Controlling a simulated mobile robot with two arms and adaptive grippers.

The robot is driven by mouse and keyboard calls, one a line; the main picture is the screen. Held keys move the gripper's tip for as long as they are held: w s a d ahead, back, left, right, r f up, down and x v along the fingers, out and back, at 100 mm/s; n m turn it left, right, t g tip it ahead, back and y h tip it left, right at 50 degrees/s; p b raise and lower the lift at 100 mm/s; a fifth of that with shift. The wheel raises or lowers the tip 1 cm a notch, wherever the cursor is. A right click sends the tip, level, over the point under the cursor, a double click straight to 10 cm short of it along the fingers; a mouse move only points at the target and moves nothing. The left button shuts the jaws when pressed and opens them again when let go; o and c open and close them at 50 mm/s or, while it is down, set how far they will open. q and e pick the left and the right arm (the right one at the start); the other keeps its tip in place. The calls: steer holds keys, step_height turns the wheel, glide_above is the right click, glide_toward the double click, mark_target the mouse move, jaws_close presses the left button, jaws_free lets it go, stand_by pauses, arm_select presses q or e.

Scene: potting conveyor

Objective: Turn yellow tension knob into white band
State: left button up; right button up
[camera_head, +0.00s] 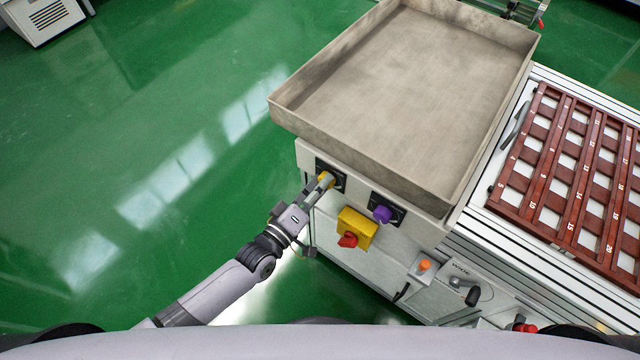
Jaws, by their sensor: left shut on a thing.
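The yellow tension knob (326,179) sits on a dark dial plate (338,174) at the left end of the machine's front panel, just under the tray. My left gripper (319,186) reaches up to it from the lower left and is shut on it. The fingers cover part of the knob. The white band on the dial and the knob's pointer are too small and too hidden to make out. My right gripper is not in view.
A purple knob (382,214) is right of the yellow one. A yellow box with a red switch (348,240) sits below between them. The empty metal tray (362,153) overhangs the panel. An orange button (425,265) is lower right. Green floor at left is clear.

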arm_select(q)
steer(key=o, duration=1.2)
steer(key=shift+c, duration=0.2)
steer(key=v, duration=1.2)
